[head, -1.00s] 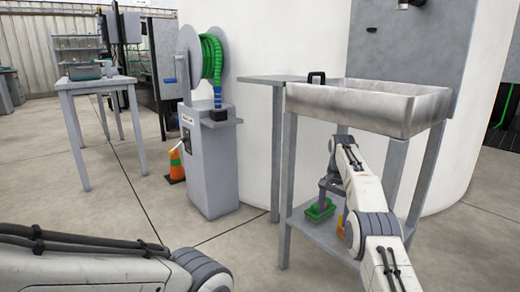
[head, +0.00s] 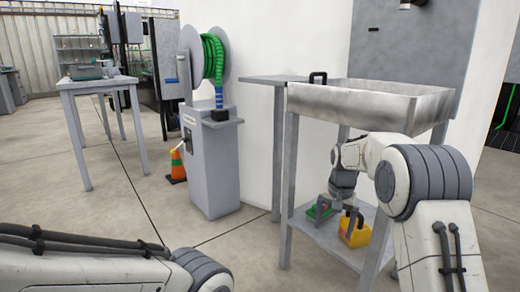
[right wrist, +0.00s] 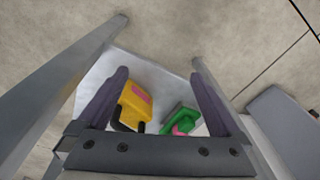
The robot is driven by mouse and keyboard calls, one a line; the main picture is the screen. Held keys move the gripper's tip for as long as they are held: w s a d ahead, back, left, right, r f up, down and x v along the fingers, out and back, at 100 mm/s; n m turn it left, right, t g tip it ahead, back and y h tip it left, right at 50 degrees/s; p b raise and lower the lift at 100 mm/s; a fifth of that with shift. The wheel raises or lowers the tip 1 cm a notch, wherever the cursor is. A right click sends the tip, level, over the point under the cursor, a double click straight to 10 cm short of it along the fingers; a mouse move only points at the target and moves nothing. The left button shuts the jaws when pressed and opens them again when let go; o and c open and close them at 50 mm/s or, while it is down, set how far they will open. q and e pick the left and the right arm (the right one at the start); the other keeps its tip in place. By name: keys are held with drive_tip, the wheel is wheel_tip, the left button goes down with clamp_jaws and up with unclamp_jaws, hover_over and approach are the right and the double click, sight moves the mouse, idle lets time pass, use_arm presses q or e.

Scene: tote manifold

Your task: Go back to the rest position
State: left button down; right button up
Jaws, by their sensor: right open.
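My right gripper (head: 344,210) is low under the sink, above its lower shelf, with my right arm coming in from the right. In the right wrist view its two dark fingers (right wrist: 160,75) are apart, with no object held between them. A yellow container (head: 354,229) with a dark handle stands on the shelf; the right wrist view shows it with a pink patch (right wrist: 136,102). A green object (head: 319,210) lies beside it, seen also with a pink part in the right wrist view (right wrist: 180,121). My left arm crosses the lower left; its gripper is out of view.
The metal sink (head: 365,103) and its legs stand close around my right arm, over the lower shelf (head: 330,240). A grey hose reel cabinet (head: 209,160) and an orange cone (head: 177,167) stand left. A table (head: 95,84) is further back. The middle floor is clear.

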drive_tip(key=s+a+f+n+t, duration=0.1)
drive_tip(key=s+f+n, duration=0.2)
drive_tip(key=s, duration=1)
drive_tip(key=s+a+f+n, duration=0.2)
drive_tip(key=s+n, duration=0.1)
drive_tip(key=s, duration=0.9)
drive_tip(key=s+a+r+n+g+p, duration=0.15)
drive_tip(key=s+a+r+p, duration=0.25)
drive_tip(key=r+p, duration=0.5)
drive_tip(key=s+a+r+n+y+p, duration=0.1)
drive_tip(key=s+a+r+n+p, duration=0.2)
drive_tip(key=s+a+r+p, duration=0.5)
drive_tip(key=s+a+r+n+g+p, duration=0.15)
drive_tip(key=r+p, duration=0.45)
drive_tip(key=r, duration=0.6)
wheel_tip(320, 180, up, 37)
drive_tip(key=p, duration=3.7)
drive_tip(key=shift+s+f+n+t, duration=0.15)
drive_tip(key=shift+f+n+t, duration=0.05)
drive_tip(key=shift+n+t, duration=0.2)
